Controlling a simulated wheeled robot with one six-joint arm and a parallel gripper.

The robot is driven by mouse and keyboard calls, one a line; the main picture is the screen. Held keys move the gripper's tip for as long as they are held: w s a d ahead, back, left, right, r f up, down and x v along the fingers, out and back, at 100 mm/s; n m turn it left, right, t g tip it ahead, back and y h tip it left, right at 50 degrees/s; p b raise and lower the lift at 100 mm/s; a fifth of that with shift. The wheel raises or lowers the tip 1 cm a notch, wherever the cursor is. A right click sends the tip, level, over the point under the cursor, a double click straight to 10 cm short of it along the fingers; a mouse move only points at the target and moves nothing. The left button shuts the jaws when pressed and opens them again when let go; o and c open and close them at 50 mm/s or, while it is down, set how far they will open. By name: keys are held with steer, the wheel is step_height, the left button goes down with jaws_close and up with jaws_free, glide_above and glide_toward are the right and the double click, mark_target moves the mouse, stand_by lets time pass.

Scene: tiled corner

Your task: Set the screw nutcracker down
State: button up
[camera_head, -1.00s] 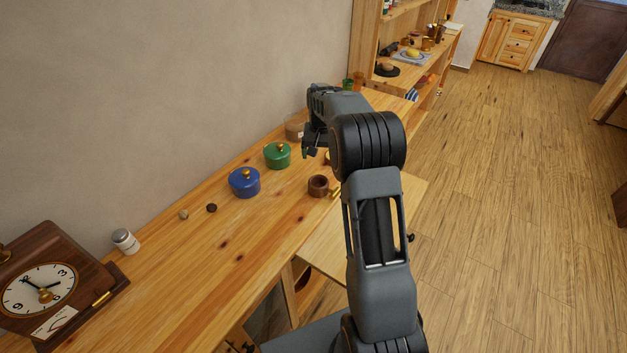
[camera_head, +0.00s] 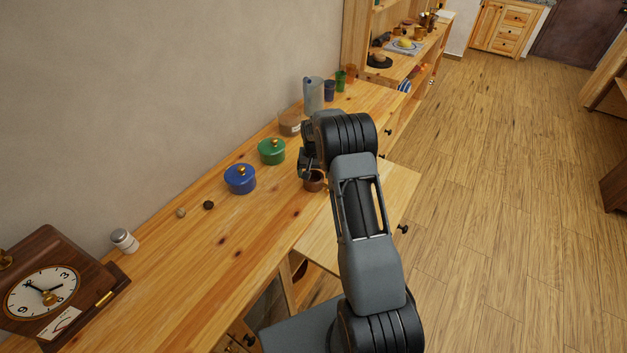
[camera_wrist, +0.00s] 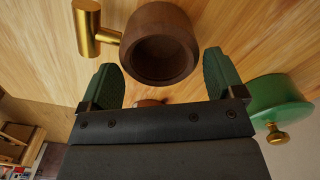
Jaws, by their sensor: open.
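The screw nutcracker is a dark brown wooden cup (camera_wrist: 160,28) with a brass screw handle (camera_wrist: 87,28) on its left in the wrist view. In the head view the nutcracker (camera_head: 315,183) stands on the wooden counter, partly hidden by my gripper (camera_head: 305,172). In the wrist view my gripper (camera_wrist: 163,78) is open, with a green-padded finger on each side of the cup's lower part. A gap shows between the cup and each finger. Nothing is held.
A green lidded pot (camera_head: 271,152) stands close to my gripper, and a blue lidded pot (camera_head: 240,180) is nearer. A grey pitcher (camera_head: 313,95) and several cups stand behind. A clock (camera_head: 42,290) and a shaker (camera_head: 124,241) are at the left. The counter's near part is mostly clear.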

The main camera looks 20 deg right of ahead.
mark_target(317, 178)
steer(key=shift+f, duration=1.5)
steer(key=shift+c, duration=0.5)
steer(key=c, duration=0.8)
steer(key=shift+r+p, duration=0.1)
steer(key=shift+p, duration=0.2)
steer(key=shift+c, duration=0.2)
